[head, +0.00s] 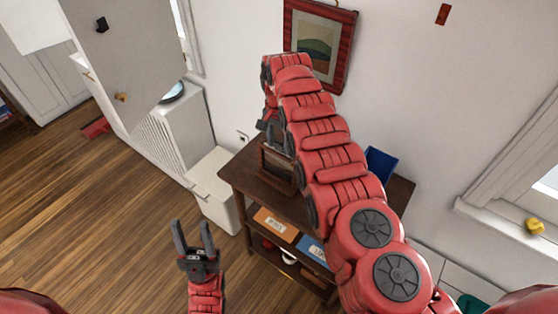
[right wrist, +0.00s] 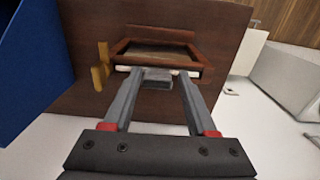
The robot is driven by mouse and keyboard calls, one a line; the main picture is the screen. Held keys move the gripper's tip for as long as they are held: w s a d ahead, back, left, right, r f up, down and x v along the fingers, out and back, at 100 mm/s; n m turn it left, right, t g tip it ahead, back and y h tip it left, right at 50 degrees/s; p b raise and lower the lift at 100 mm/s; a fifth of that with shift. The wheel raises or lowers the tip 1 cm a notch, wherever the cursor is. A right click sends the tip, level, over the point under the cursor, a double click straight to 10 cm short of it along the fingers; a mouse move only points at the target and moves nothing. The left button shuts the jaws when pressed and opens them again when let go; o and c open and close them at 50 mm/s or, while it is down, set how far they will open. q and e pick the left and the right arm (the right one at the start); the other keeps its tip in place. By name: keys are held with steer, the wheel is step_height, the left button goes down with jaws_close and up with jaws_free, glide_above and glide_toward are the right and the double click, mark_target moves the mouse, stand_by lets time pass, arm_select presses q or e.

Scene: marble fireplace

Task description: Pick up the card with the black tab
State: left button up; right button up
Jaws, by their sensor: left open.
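A small wooden box (head: 279,170) stands on the dark wooden cabinet top (head: 240,170). It also shows in the right wrist view (right wrist: 197,52). A pale card edge (right wrist: 187,72) shows at its near side, with a dark grey tab-like block (right wrist: 157,80) in the middle. My right gripper (right wrist: 159,74) is open, with one fingertip on each side of this block and small gaps beside it. In the head view my right arm hides most of that gripper. My left gripper (head: 193,238) is open and empty over the floor, left of the cabinet.
A blue upright object (head: 380,165) stands on the cabinet top, large at the left in the right wrist view. A small tan wooden piece (right wrist: 101,67) stands beside the box. Orange (head: 275,222) and blue (head: 314,247) labelled items lie on the shelf below. A white cabinet (head: 215,185) stands to the left.

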steer(key=shift+d, duration=0.3)
steer(key=c, duration=0.7)
steer(key=shift+a, duration=0.1)
jaws_close()
steer(key=shift+r, duration=0.2)
